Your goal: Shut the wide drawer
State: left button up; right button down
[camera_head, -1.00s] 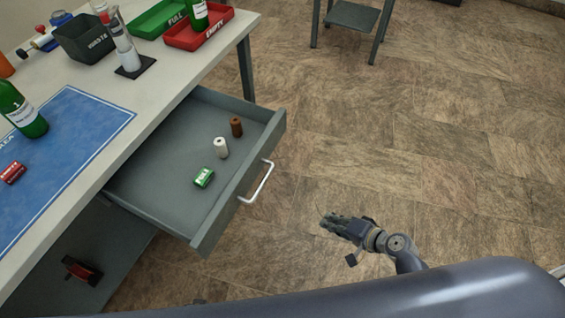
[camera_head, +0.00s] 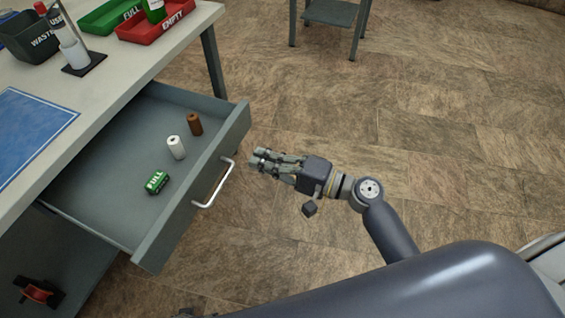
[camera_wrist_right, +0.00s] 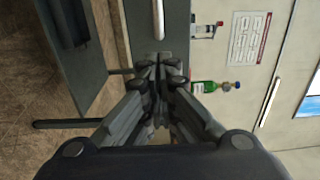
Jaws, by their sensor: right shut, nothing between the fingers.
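The wide drawer (camera_head: 110,205) is pulled out from under the worktable in the head view. Its front panel carries a silver bar handle (camera_head: 214,184). Inside lie a green block marked FULL (camera_head: 156,183), a white cylinder (camera_head: 176,147) and a brown cylinder (camera_head: 194,124). My right gripper (camera_head: 256,160) is shut and empty, just right of the handle and apart from it, pointing toward the drawer front. In the right wrist view the shut fingers (camera_wrist_right: 160,62) point at a grey panel with a light bar. My left gripper is not in view.
The worktable (camera_head: 120,75) holds a blue mat (camera_head: 30,130), a waste bin (camera_head: 30,45), a green tray (camera_head: 105,17) and a red tray (camera_head: 150,27). A small grey stand (camera_head: 332,12) is at the back.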

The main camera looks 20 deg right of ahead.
aim_at(228, 148)
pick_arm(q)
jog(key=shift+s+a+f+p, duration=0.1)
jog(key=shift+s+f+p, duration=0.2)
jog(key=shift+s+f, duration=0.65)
pick_arm(e)
jog(key=x, duration=0.6)
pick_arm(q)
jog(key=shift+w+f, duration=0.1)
pick_arm(e)
jog(key=shift+w+a, duration=0.1)
